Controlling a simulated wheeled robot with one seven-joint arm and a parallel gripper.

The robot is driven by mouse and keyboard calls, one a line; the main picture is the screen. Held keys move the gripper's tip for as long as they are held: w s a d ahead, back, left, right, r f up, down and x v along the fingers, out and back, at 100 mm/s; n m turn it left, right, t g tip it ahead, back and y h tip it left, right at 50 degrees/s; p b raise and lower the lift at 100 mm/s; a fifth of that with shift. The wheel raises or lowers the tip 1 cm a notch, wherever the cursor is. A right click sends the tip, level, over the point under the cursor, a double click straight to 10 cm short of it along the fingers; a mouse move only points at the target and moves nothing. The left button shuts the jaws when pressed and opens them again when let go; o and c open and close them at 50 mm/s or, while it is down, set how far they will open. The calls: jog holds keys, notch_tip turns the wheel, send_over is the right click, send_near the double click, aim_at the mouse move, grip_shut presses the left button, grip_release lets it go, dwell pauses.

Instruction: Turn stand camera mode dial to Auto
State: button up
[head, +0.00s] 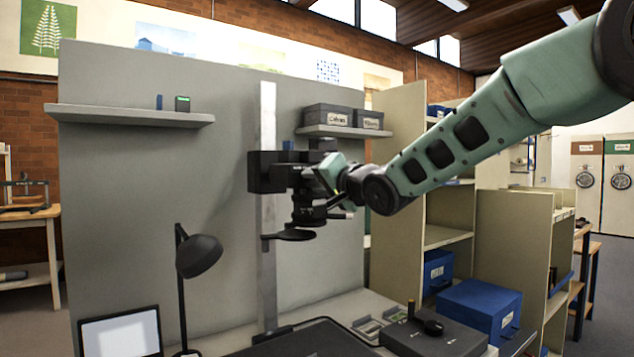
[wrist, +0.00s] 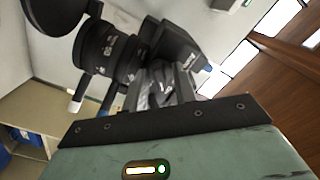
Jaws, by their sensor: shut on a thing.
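The stand camera (head: 268,172) is a black camera mounted on a pale upright column (head: 267,110), with its lens (head: 308,206) pointing down. My gripper (head: 326,178) reaches it from the right and is against the camera's right side. In the wrist view the lens (wrist: 108,50) and the black camera body (wrist: 172,48) fill the upper middle. There my gripper's fingers (wrist: 160,88) are closed together at the camera body. The mode dial is hidden between or behind the fingers, and its marks and setting cannot be read.
A round dark plate (head: 290,235) is under the lens. A desk lamp (head: 199,256) and a tablet (head: 120,334) stand at the left. Grey boxes (head: 328,115) sit on a shelf behind the camera. A blue box (head: 480,306) stands at the right.

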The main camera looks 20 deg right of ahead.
jog(key=n+b, duration=0.2)
jog(key=n, duration=0.3)
jog(key=shift+f+n, duration=0.1)
jog(key=shift+n, duration=0.2)
jog(key=n+b, duration=0.2)
jog(key=n, duration=0.3)
jog(key=shift+d+n+b, duration=0.1)
jog(key=shift+n+b, duration=1.8)
jog(key=shift+n, duration=2.6)
jog(key=o, duration=0.6)
